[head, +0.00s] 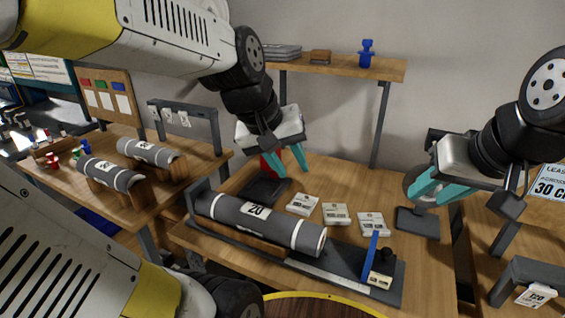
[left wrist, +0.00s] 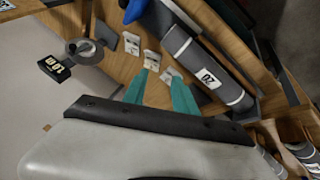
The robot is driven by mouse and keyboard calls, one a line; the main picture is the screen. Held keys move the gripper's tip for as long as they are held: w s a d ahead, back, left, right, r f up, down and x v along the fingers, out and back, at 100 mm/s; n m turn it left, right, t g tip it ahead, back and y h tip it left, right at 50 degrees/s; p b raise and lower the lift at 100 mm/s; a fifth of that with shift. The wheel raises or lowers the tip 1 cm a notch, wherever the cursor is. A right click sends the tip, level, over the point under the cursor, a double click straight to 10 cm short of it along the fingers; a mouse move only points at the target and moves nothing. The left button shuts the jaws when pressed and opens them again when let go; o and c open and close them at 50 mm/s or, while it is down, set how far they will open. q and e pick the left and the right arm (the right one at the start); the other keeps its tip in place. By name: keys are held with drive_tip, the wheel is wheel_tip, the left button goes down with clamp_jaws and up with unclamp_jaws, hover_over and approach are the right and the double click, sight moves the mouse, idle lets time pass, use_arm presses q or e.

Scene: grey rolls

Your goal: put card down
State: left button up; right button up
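Three small white cards lie in a row on the middle table: a left card (head: 302,204), a middle card (head: 336,214) and a right card (head: 371,223). Their print is too small to read. They also show beyond my left fingers in the left wrist view (left wrist: 132,43). My left gripper (head: 286,163) is open above the table, behind the left card, with nothing visible between its fingers; its teal fingers stand apart in the left wrist view (left wrist: 160,92). My right gripper (head: 437,191) appears open and empty, right of the cards and above the table.
A grey roll (head: 255,212) marked 20 lies in a dark cradle before the cards; a blue upright piece (head: 371,258) stands at its right end. More rolls (head: 111,173) rest on the left table. A shelf (head: 340,66) is behind. A sign (head: 551,187) stands right.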

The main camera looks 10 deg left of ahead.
use_arm(q)
drive_tip(key=s+a+m, duration=0.1)
drive_tip(key=s+a+r+m, duration=0.1)
drive_tip(key=s, duration=0.1)
drive_tip(key=s+a+m+t, duration=0.1)
drive_tip(key=s, duration=0.1)
drive_tip(key=shift+r+y, duration=0.15)
drive_tip(key=shift+y, duration=0.25)
idle(0.8)
